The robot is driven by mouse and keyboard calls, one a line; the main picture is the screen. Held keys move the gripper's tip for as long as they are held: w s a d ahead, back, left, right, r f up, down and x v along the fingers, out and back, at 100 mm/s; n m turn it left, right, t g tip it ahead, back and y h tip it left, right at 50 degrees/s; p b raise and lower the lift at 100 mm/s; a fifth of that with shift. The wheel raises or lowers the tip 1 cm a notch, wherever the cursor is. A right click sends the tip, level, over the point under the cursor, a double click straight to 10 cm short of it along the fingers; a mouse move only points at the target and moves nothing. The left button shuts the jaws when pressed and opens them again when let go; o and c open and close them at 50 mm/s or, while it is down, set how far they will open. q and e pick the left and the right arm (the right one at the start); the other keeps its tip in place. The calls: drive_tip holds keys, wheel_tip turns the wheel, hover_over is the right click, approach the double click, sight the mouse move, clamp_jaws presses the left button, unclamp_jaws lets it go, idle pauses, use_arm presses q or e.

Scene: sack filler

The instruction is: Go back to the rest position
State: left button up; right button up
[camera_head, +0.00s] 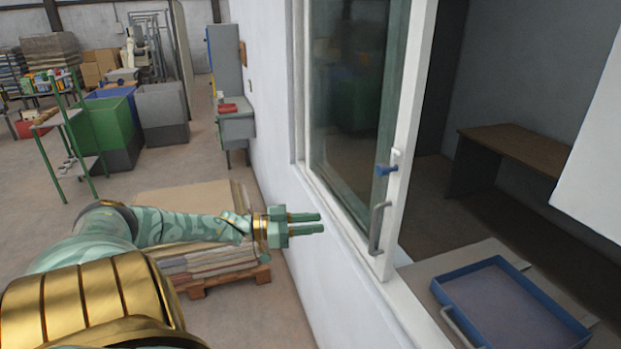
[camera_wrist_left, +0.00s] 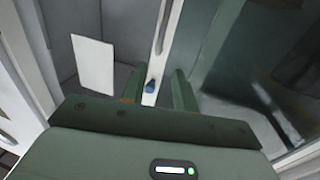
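My left gripper (camera_head: 321,223) reaches in from the left in the head view, with its two green fingers apart and nothing between them. It is in front of the white wall, left of the window (camera_head: 352,95). The left wrist view also shows its fingers (camera_wrist_left: 158,80) spread, with the blue latch (camera_wrist_left: 150,86) seen in the gap beyond them. In the head view the blue latch (camera_head: 386,170) and a grey pull handle (camera_head: 378,228) are on the white window frame, apart from the gripper. My right gripper is not in view.
A stack of flat sacks on a wooden pallet (camera_head: 225,275) lies below my left arm. A blue tray (camera_head: 470,300) is on a surface at the lower right, beyond the window frame.

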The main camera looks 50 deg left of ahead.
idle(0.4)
